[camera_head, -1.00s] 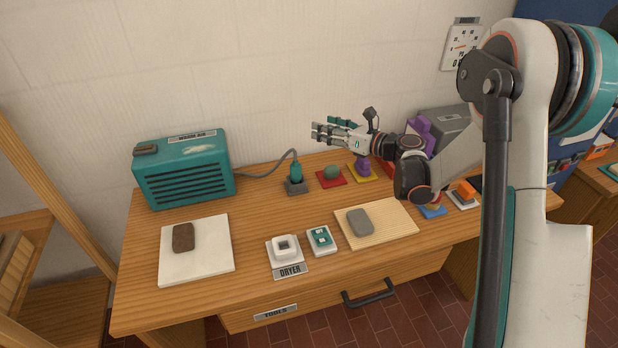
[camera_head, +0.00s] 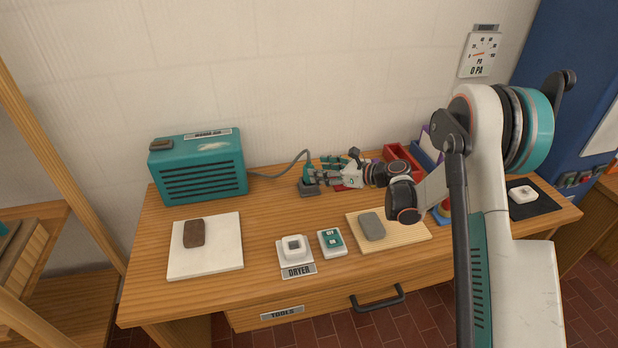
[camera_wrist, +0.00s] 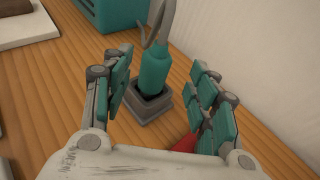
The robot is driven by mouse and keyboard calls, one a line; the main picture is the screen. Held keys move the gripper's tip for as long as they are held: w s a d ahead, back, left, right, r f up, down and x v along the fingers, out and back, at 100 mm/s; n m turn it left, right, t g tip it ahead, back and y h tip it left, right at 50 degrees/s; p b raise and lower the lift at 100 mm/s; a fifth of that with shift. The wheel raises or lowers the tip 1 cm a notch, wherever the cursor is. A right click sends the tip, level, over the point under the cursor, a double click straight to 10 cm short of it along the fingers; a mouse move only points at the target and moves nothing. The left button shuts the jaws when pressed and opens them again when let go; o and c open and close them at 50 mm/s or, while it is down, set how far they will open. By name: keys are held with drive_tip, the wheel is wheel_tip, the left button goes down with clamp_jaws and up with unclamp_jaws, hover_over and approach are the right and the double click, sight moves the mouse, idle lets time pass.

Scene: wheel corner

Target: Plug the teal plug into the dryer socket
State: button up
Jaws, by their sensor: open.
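The teal plug (camera_head: 309,175) stands upright in a dark grey holder (camera_head: 309,189) toward the back of the bench, its grey cable running left to the teal dryer box. My gripper (camera_head: 322,170) is open just right of the plug. In the wrist view the plug (camera_wrist: 155,70) stands ahead, between the lines of my open fingers (camera_wrist: 160,100), with no finger visibly touching it. The holder (camera_wrist: 150,102) shows below it. The white dryer socket (camera_head: 294,247) sits near the bench's front edge above a "DRYER" label (camera_head: 298,271); its square opening is empty.
A wooden board (camera_head: 408,230) bears a grey block (camera_head: 372,226). A white slab (camera_head: 225,257) with a brown block lies left. The teal dryer box (camera_head: 200,168) stands at the back left.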

drive_tip(key=b+x, duration=0.2)
drive_tip(key=x, duration=0.3)
drive_tip(key=shift+s+a+f, duration=0.1)
drive_tip(key=shift+s+a, duration=0.05)
drive_tip(key=shift+a, duration=0.1)
drive_tip(key=c, duration=1.2)
